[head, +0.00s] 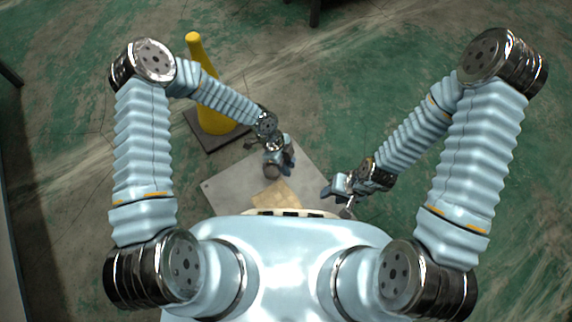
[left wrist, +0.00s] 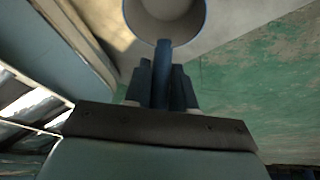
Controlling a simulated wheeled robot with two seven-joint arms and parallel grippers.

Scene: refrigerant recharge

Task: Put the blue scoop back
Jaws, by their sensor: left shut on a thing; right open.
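The blue scoop (left wrist: 164,50) shows in the left wrist view, with a blue rim and handle and a pale grey round bowl at the top edge. My left gripper (left wrist: 162,88) is shut on its handle, with dark fingers on both sides. In the head view my left gripper (head: 277,158) is above the grey plate; a small round brownish shape at its tip is too small to identify for certain. My right gripper (head: 337,190) is open and empty, near the plate's right side. The far part of the bowl is cut off.
A grey plate (head: 222,192) lies below, with a tan square (head: 268,196) on it, partly hidden by my body. A yellow cone-shaped post (head: 212,110) on a dark base stands behind my left forearm. Green worn floor around is mostly clear.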

